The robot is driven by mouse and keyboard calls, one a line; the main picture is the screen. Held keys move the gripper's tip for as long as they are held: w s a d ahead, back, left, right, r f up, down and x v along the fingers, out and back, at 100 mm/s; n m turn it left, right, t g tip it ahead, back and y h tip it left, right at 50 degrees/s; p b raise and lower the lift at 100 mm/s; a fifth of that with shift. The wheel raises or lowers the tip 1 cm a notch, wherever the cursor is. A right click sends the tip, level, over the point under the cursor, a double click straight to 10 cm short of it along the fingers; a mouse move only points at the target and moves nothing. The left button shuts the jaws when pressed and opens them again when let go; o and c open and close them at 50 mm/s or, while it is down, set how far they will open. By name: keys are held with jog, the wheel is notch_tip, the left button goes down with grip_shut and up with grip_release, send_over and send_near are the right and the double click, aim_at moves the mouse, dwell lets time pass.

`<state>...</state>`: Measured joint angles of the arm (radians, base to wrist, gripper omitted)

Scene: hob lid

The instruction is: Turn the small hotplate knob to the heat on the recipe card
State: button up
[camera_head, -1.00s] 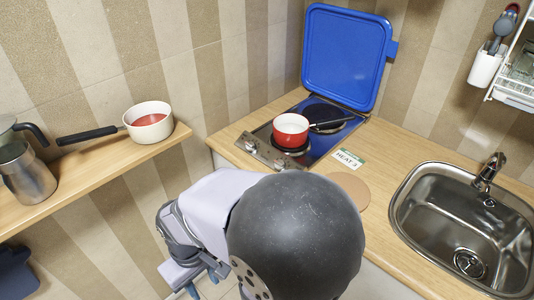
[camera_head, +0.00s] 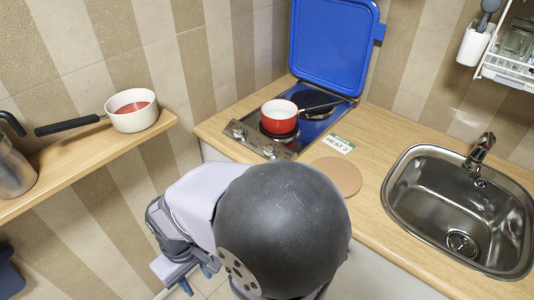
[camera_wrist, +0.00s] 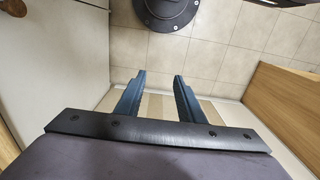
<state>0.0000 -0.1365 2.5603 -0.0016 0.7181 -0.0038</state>
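The hob (camera_head: 314,129) is set in the wooden worktop, with its blue lid (camera_head: 334,46) raised against the wall. A red pan (camera_head: 279,117) with a white inside and a dark handle stands on the front hotplate. Two knobs show on the hob's front panel, one at the left (camera_head: 239,130) and one at the right (camera_head: 271,151); I cannot tell which is the small hotplate's or read their settings. The recipe card (camera_head: 338,145) reads "HEAT 3". My gripper (camera_wrist: 160,76) is open and empty in the wrist view, over tiled floor, away from the knobs.
A round brown mat (camera_head: 336,176) lies on the worktop before the card. A sink (camera_head: 462,212) with a tap is at the right. A shelf (camera_head: 88,158) at the left holds a white pan (camera_head: 133,118) and a metal jug (camera_head: 14,170).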

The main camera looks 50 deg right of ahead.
aim_at(267, 151)
jog(key=shift+r, duration=0.1)
dwell(0.3)
jog(key=o, duration=0.3)
jog(key=w+f+m+t+b, duration=0.25)
jog(key=w+t, duration=0.35)
jog(key=w, duration=1)
jog(key=w+d+r+m+t+h+b, duration=0.2)
jog(key=w+d+m+t+h+b, duration=0.15)
jog(key=w+d, duration=0.6)
jog(key=d+r+m+h+b, duration=0.25)
jog(key=d+m+h, duration=0.35)
jog(key=d, duration=0.7)
jog(key=s+d+m+g+h+b, duration=0.3)
jog(key=s+d+m+g+h, duration=0.3)
jog(key=s+d+g+h, duration=0.5)
jog(key=shift+s+d+r+t+y+p, duration=0.15)
jog(key=shift+d+t+y, duration=0.2)
jog(key=shift+d, duration=0.6)
jog(key=shift+d+r+t+y+p, duration=0.2)
jog(key=shift+d+y, duration=0.3)
jog(key=shift+d, duration=0.4)
jog(key=shift+s+d+r+t+y+p, duration=0.15)
jog(key=shift+d+y, duration=0.25)
jog(key=shift+d, duration=0.55)
